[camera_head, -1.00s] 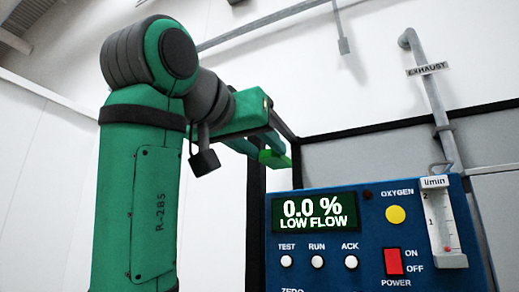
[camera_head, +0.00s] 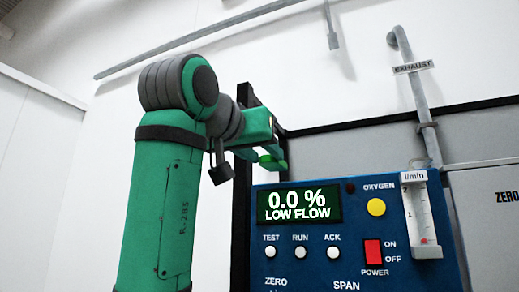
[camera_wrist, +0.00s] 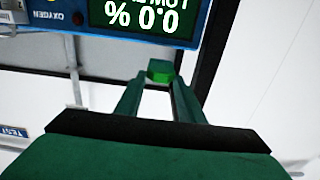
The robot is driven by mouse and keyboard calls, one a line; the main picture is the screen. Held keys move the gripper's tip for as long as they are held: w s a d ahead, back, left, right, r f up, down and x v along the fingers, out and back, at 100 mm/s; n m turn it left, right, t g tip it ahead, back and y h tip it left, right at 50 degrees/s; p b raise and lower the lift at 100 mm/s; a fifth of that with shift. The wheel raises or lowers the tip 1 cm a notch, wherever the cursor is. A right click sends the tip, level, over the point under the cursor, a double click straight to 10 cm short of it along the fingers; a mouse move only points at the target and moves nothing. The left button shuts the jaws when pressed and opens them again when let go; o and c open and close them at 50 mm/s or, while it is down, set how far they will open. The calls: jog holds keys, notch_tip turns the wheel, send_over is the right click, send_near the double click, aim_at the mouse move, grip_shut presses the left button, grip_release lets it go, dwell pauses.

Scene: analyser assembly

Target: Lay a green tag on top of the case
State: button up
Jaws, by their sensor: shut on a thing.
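The blue case (camera_head: 350,232) stands at the lower right of the head view, its front panel facing me with a display (camera_head: 299,205) reading "0.0 % LOW FLOW". My gripper (camera_head: 272,156) is behind and above the case's upper left edge, shut on the green tag (camera_head: 270,163). In the wrist view the tag (camera_wrist: 161,70) sits between my fingertips, and the case (camera_wrist: 150,40) shows upside down beyond it at the top. The tag looks apart from the case. The top of the case is not visible from the low head view.
A flowmeter (camera_head: 421,215) is on the case's right side. An exhaust pipe (camera_head: 411,100) runs down the wall behind it. A black frame post (camera_head: 241,200) stands just left of the case, near my gripper. Grey panels back the case.

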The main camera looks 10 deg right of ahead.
aim_at(272, 167)
jog(key=shift+x, duration=0.95)
jog(key=shift+w+d+f, duration=0.25)
jog(key=shift+w+d, duration=0.3)
jog(key=shift+w, duration=0.1)
jog(key=shift+w+f, duration=0.4)
jog(key=shift+w+d+f, duration=0.35)
jog(key=shift+d+f, duration=0.1)
jog(key=shift+f, duration=0.05)
jog(key=o, duration=1.1)
